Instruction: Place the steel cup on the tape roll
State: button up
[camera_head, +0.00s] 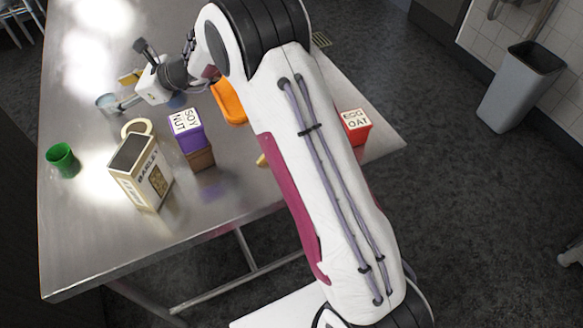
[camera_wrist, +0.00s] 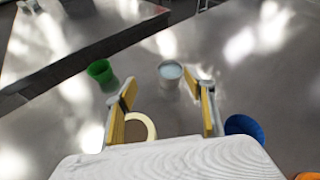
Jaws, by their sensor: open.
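The steel cup (camera_head: 105,101) stands upright at the far left of the metal table. In the wrist view the steel cup (camera_wrist: 170,77) shows its open top just ahead of the gap between my fingers, nearer the right fingertip. My gripper (camera_head: 119,104) is open and low beside the cup; in the wrist view its yellow-padded fingers (camera_wrist: 161,90) hold nothing. I cannot tell whether a finger touches the cup. The cream tape roll (camera_head: 147,124) lies flat behind the barley box. The tape roll (camera_wrist: 150,127) is partly hidden by my gripper in the wrist view.
A green cup (camera_head: 63,160) stands left of the barley box (camera_head: 143,175). A blue round item (camera_wrist: 244,126) is right of my fingers. The table's front left is clear.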

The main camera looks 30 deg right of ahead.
jog(key=s+d+r+n+g+h, duration=0.15)
jog(key=s+r+n, duration=0.25)
jog(key=s, duration=0.4)
jog(key=s+d+r+n+g, duration=0.1)
jog(key=s+d+r+n, duration=0.25)
jog(key=s, duration=0.35)
jog(key=s+d+r+n+g+h, duration=0.1)
jog(key=s+r+n, duration=0.4)
jog(key=s, duration=0.3)
jog(key=s+d+f+n+h, duration=0.1)
jog(key=s+d+n+h, duration=0.3)
jog(key=s+d, duration=0.5)
jog(key=s+d+f+n+t+h, duration=0.1)
jog(key=s+d+n+h, duration=0.3)
jog(key=s, duration=1.1)
jog(key=d+n, duration=0.3)
jog(key=d, duration=0.3)
jog(key=shift+s+d+f, duration=0.2)
jog(key=shift+s+f, duration=0.05)
jog(key=shift+s, duration=0.15)
jog(key=shift+o, duration=0.6)
jog(key=shift+w+n, duration=0.1)
jog(key=shift+n, duration=0.15)
